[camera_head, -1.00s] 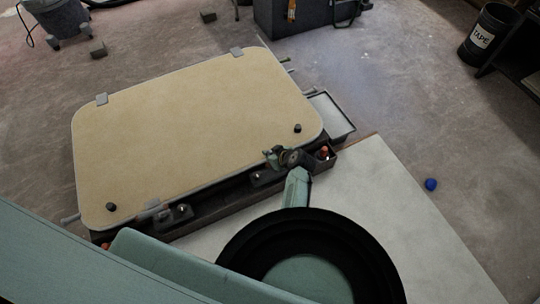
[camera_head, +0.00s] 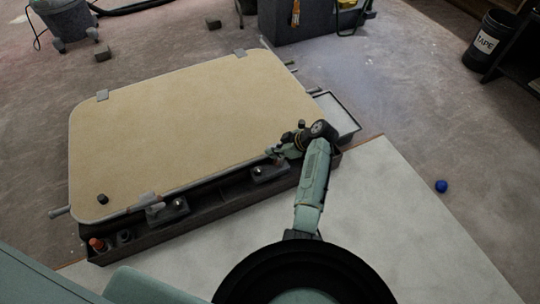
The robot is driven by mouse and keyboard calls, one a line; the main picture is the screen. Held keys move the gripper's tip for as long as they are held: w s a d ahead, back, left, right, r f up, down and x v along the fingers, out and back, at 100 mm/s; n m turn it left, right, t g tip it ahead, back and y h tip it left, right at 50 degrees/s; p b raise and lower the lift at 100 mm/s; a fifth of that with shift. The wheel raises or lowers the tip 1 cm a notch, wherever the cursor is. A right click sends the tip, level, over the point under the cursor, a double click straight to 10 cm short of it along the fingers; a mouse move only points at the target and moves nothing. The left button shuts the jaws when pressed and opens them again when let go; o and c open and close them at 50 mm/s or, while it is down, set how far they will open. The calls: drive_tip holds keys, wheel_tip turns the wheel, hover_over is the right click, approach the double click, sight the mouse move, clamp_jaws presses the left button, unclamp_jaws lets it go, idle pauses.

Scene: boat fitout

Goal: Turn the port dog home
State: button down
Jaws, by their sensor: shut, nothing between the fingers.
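A tan hatch panel (camera_head: 190,130) with a grey rim lies on a dark base. Two dog fittings sit along its near edge: a left one (camera_head: 168,211) and a right one (camera_head: 268,172). I cannot tell from the picture which is the port dog. My gripper (camera_head: 277,154) is shut and empty, over the panel's near edge by the right fitting. Its fingers are small and dark here, and I cannot tell whether they touch the fitting. My wrist hides the panel's near right corner.
A dark trough (camera_head: 215,203) runs along the near edge, with an orange-topped item (camera_head: 97,244) at its left end. A grey tray (camera_head: 340,112) stands at the right. A pale board (camera_head: 400,220) lies in front.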

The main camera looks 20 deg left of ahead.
drive_tip(key=shift+s+d, duration=0.25)
drive_tip(key=shift+d, duration=1.4)
drive_tip(key=shift+r, duration=0.1)
idle(0.8)
